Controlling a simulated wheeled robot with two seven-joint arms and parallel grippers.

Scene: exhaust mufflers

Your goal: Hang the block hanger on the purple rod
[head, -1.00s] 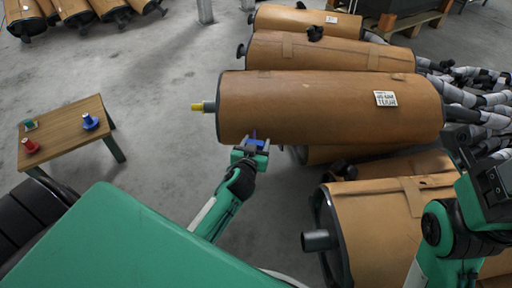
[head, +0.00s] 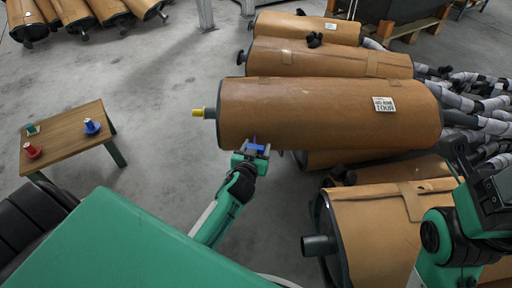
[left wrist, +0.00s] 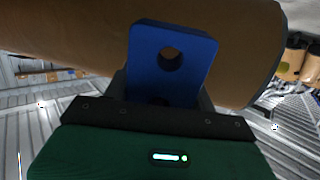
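The block hanger (left wrist: 190,70) is a blue plate with a round hole, standing up between the fingers of my left gripper (left wrist: 162,98) in the left wrist view. In the head view my left gripper (head: 252,153) is shut on it, and the blue block (head: 256,147) shows at its tip, in front of the near side of a big brown muffler (head: 330,112). A thin purple sliver (head: 254,139) shows above the block; I cannot tell whether it is a rod or part of the block. No purple rod is clearly seen. My right arm is at the right edge; its fingertips are unclear.
A yellow-tipped rod (head: 197,112) sticks out of the muffler's left end. A wooden table (head: 65,145) at left holds a red piece (head: 32,151), a blue piece (head: 91,127) and a green piece (head: 32,130). Another muffler (head: 385,215) lies at right front. Floor between is clear.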

